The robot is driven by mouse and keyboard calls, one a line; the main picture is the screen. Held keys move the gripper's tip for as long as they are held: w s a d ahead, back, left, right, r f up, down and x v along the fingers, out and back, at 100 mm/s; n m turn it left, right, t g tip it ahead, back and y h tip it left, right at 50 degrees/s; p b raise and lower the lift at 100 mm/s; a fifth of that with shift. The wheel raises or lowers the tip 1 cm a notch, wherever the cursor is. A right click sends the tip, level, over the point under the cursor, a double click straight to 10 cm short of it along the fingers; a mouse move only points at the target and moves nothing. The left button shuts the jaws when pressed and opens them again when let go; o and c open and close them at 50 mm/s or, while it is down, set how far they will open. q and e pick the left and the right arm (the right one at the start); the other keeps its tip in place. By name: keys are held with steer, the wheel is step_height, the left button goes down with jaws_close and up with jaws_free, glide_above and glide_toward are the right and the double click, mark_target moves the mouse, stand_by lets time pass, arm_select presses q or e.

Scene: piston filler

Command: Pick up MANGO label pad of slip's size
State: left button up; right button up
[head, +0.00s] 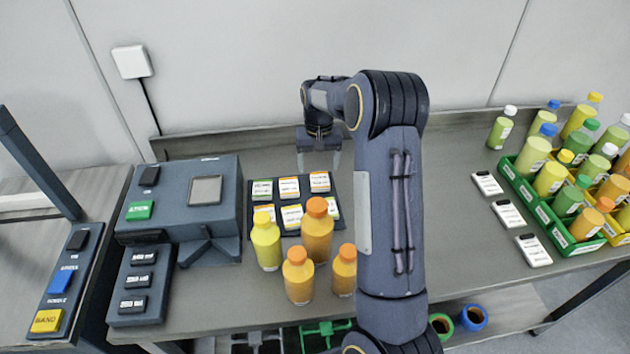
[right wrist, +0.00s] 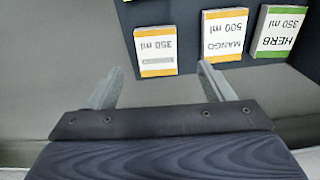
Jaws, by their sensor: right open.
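Label pads lie in two rows on a dark board (head: 336,222). In the right wrist view, where they appear upside down, an orange-edged pad reads MANGO 500 ml (right wrist: 224,38). Left of it is another orange-edged pad marked 350 ml (right wrist: 155,52), its name line unreadable. A green-edged HERB 350 ml pad (right wrist: 278,32) is to the right. My right gripper (head: 319,160) is open and empty at the board's far edge; in its wrist view the fingers (right wrist: 160,70) straddle the near side of the 350 ml pad, apart from it. The front-row pads are partly hidden by bottles. My left gripper is out of view.
Several orange and yellow bottles (head: 317,232) stand in front of the board. A dark machine (head: 186,205) with buttons stands left. Three white cards (head: 507,213) lie on the right, beside green and yellow crates (head: 535,195) of bottles. My right arm crosses the bench's middle.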

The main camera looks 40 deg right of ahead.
mark_target(320, 180)
steer(key=f, duration=0.2)
steer(key=f+p, duration=0.1)
steer(key=f, duration=0.2)
steer(key=shift+s+d+f, duration=0.1)
steer(key=shift+s, duration=0.1)
steer(key=shift+c, duration=0.3)
steer(key=c, duration=1)
